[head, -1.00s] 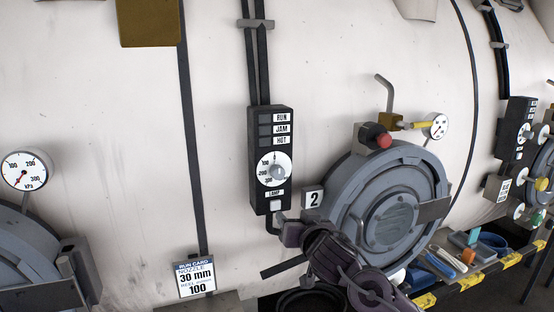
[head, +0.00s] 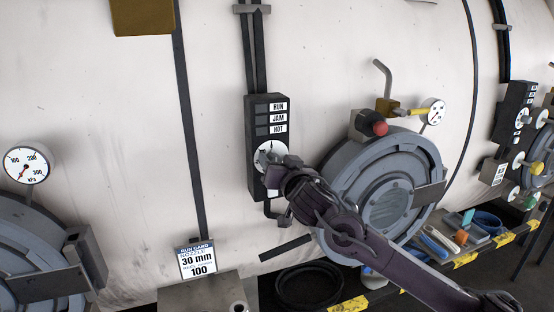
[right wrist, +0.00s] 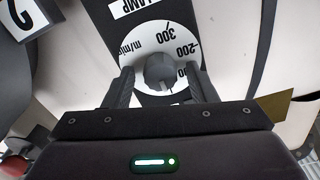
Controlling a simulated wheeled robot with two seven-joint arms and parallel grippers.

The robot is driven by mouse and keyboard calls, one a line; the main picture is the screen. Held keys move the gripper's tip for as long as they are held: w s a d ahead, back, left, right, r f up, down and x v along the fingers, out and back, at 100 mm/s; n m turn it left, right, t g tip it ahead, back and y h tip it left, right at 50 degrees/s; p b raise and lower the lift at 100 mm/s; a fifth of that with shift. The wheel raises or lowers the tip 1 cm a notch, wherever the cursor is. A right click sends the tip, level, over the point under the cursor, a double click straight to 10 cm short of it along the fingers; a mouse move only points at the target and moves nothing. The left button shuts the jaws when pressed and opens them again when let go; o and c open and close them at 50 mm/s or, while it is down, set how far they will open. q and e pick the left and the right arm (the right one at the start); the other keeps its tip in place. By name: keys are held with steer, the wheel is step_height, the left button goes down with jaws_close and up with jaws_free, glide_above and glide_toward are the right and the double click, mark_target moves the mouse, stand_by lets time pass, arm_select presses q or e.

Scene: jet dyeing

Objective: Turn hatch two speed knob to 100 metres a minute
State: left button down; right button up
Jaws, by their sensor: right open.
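The black hatch two control box (head: 253,140) has RUN, JAM and HOT labels and a round white speed dial (head: 264,148). My right gripper (head: 270,162) is in front of the dial and hides much of it. In the right wrist view the dial (right wrist: 140,42) appears upside down, with m/min, 300 and 200 readable and a third number partly covered. The grey knob (right wrist: 160,72) sits between the open fingers of my right gripper (right wrist: 161,76), with gaps visible on both sides. I cannot tell where the knob points. My left gripper is out of view.
A run card (head: 197,262) reads nozzle 30 mm and 100. The round grey hatch (head: 385,190) with a red knob (head: 380,128) is right of the box. A pressure gauge (head: 27,165) is at left. The number 2 plate (right wrist: 22,20) shows in the wrist view.

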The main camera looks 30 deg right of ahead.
steer(key=c, duration=1)
steer(key=shift+f+n+b, duration=0.1)
steer(key=shift+n+b, duration=0.2)
steer(key=shift+n, duration=0.1)
steer(key=n+b, duration=0.2)
steer(key=n, duration=0.2)
steer(key=n+b, duration=0.2)
steer(key=n, duration=0.2)
steer(key=shift+a+n, duration=0.2)
steer(key=shift+n, duration=0.5)
steer(key=o, duration=1)
